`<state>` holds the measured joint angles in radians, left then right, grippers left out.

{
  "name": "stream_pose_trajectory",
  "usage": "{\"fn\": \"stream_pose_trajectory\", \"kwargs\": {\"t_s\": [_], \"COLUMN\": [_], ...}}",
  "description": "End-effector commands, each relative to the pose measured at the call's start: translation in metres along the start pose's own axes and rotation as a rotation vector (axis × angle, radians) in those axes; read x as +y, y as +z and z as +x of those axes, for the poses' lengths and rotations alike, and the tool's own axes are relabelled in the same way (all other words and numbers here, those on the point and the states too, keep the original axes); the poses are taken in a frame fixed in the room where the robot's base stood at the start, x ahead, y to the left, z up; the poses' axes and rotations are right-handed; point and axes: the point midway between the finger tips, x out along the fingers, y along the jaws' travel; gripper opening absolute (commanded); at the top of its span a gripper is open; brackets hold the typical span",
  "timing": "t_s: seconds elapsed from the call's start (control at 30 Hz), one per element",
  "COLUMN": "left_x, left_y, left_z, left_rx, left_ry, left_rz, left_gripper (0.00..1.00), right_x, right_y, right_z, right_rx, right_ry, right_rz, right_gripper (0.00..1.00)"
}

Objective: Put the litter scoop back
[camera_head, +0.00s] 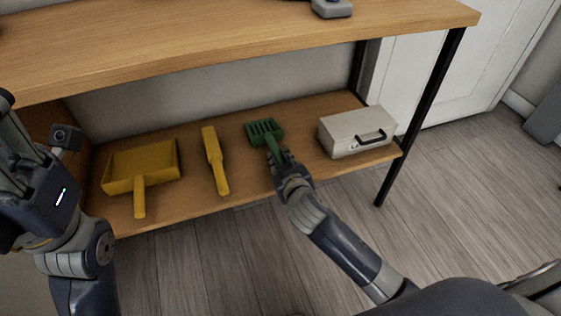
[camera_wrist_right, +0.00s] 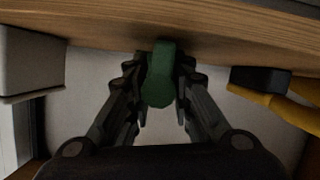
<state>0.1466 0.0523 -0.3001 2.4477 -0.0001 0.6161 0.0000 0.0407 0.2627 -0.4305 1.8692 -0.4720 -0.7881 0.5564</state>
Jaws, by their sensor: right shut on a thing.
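The green litter scoop (camera_head: 264,131) has a slotted head, seen over the lower shelf (camera_head: 235,178) between a yellow brush and a pale case. My right gripper (camera_head: 281,160) is shut on the scoop's handle at the shelf's front part. In the right wrist view the green handle (camera_wrist_right: 160,75) stands between the two fingers of the right gripper (camera_wrist_right: 160,95). I cannot tell whether the scoop rests on the shelf or is slightly above it. My left gripper (camera_head: 40,180) is at the left edge of the head view; its fingertips are not clearly visible.
A yellow dustpan (camera_head: 145,165) and the yellow brush (camera_head: 215,160) lie left of the scoop. The pale case (camera_head: 345,135) with a black handle stands right of it. A black post (camera_head: 420,120) stands at the right.

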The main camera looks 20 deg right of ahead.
Motion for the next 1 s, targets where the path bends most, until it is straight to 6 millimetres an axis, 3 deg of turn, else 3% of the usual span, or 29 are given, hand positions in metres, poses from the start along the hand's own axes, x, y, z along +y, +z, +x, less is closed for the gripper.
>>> {"fn": "stream_pose_trajectory", "kwargs": {"t_s": [0.2,0.23,0.27,0.7,0.77,0.87,1.0], "left_x": [0.001,0.001,0.001,0.000,0.000,-0.002,-0.004], "left_y": [-0.001,-0.001,-0.001,-0.002,-0.002,0.005,0.008], "left_z": [0.000,0.001,0.001,0.004,0.007,-0.003,-0.009], "left_rx": [0.005,0.007,0.007,0.010,0.014,-0.038,-0.077], "left_ry": [0.002,0.003,0.003,0.003,0.002,-0.012,-0.027], "left_rz": [0.001,0.001,0.001,0.000,0.000,-0.004,-0.009], "left_gripper": [0.38,0.38,0.38,0.38,0.38,0.38,0.38], "right_x": [-0.001,-0.001,-0.001,0.000,-0.001,-0.001,0.000], "right_y": [0.005,0.006,0.006,0.002,0.002,0.000,-0.001], "right_z": [0.002,0.002,0.002,0.000,-0.007,-0.024,-0.054], "right_rx": [0.000,-0.001,-0.001,-0.006,-0.009,-0.009,-0.007], "right_ry": [0.000,0.000,0.000,0.000,-0.002,-0.003,-0.002], "right_rz": [0.001,0.000,0.000,-0.002,0.000,0.002,0.002], "right_gripper": [0.00,0.23,0.29,0.29,0.29,0.29,0.29]}}
